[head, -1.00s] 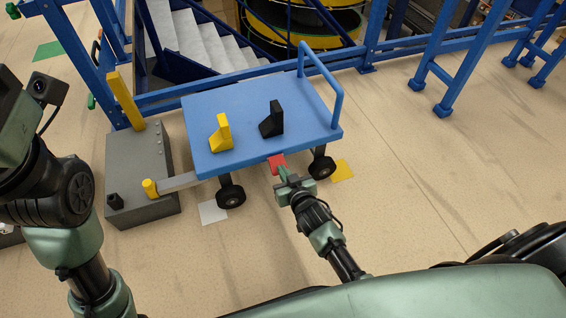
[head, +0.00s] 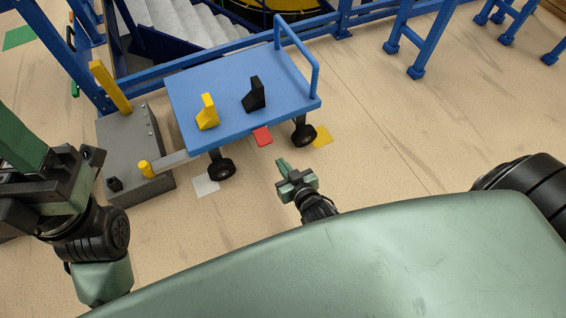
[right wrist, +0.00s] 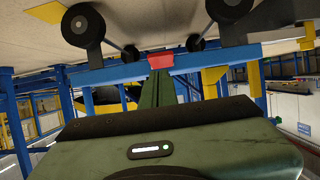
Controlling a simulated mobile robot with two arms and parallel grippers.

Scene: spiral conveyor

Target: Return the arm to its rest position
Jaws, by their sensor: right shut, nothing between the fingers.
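My right gripper (head: 282,164) is shut and empty in the head view, low over the floor in front of the blue cart. It is apart from the red tab (head: 262,136) on the cart's near edge. In the right wrist view my closed green fingers (right wrist: 158,88) point toward the red tab (right wrist: 160,60), with a gap that is hard to judge. My left arm (head: 100,235) is folded close at the left edge of the head view; its fingertips cannot be made out.
The blue cart (head: 225,110) carries a yellow block (head: 207,113) and a black block (head: 255,95). A grey base (head: 135,150) with yellow posts stands left of it. Blue railings (head: 415,50) and stairs (head: 170,30) lie behind. The floor at right (head: 440,130) is clear.

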